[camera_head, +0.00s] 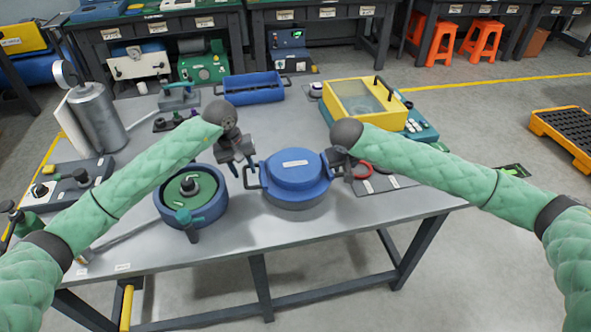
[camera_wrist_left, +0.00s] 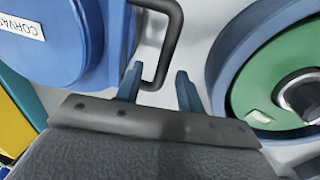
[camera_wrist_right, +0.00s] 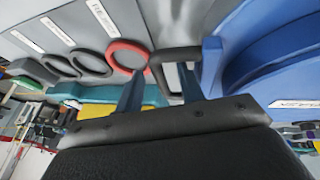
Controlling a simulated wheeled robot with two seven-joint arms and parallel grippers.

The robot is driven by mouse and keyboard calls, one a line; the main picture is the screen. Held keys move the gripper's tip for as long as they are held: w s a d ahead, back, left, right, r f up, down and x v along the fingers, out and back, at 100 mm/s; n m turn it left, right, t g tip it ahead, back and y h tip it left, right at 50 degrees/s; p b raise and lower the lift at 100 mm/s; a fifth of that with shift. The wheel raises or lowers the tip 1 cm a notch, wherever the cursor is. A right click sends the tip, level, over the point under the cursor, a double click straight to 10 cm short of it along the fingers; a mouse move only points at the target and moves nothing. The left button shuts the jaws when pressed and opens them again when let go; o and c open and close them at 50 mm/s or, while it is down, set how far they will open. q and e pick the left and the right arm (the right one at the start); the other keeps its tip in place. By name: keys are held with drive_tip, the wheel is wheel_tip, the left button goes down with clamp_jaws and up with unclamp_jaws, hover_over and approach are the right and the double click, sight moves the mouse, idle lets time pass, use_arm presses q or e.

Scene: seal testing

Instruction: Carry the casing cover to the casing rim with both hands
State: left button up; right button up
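The blue round casing cover (camera_head: 297,167) with a white label sits on a grey round base (camera_head: 297,201) near the table's front. It has a dark handle on each side. The casing (camera_head: 162,207), a blue ring with a green inside, stands to its left. My left gripper (camera_head: 241,168) is open at the cover's left handle; in the left wrist view the handle bar (camera_wrist_left: 172,42) reaches between the parted fingers. My right gripper (camera_head: 341,167) is open at the right handle; in the right wrist view the handle loop (camera_wrist_right: 172,57) shows between the fingers.
A red ring (camera_head: 362,169) and dark rings lie right of the cover. A blue bin (camera_head: 253,88) and yellow case (camera_head: 364,100) stand behind. A metal cylinder (camera_head: 97,118) stands at left.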

use_arm(q)
drive_tip(key=shift+c, duration=0.5)
use_arm(e)
drive_tip(key=shift+c, duration=0.5)
use_arm(q)
clamp_jaws()
use_arm(e)
clamp_jaws()
use_arm(q)
drive_tip(key=shift+r, duration=0.1)
use_arm(e)
drive_tip(key=shift+r, duration=0.1)
